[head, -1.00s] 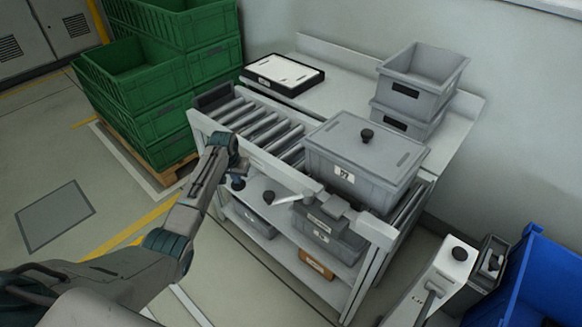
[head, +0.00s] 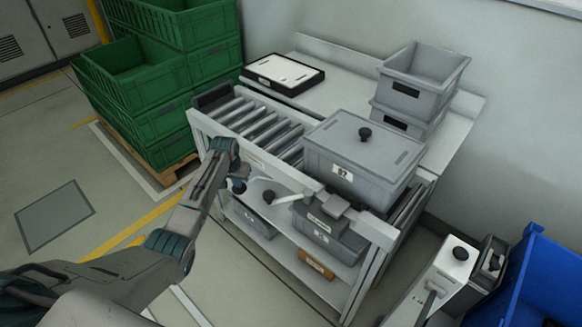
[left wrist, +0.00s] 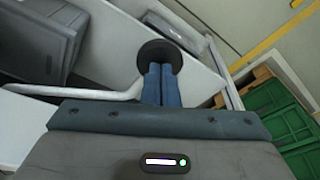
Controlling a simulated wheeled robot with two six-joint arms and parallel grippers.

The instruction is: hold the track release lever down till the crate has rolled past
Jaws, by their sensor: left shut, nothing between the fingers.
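The grey lidded crate (head: 322,165), with a black knob on its lid and a number label, sits on the roller track (head: 262,128) towards its right end. The release lever (head: 283,199) is a pale rod with a round black knob (head: 268,197), sticking out at the front of the track frame. My left gripper (head: 238,187) is shut and empty, just left of the knob in the head view. In the left wrist view the shut blue fingers (left wrist: 162,72) overlap the black knob (left wrist: 160,52); whether they touch it I cannot tell. My right gripper is out of view.
Grey bins (head: 322,232) sit on the shelf below the track. Two stacked grey bins (head: 425,68) and a black-rimmed tray (head: 283,74) stand on the bench behind. Green crates (head: 140,95) are stacked at back left, a blue bin (head: 540,270) at right. Floor at left is clear.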

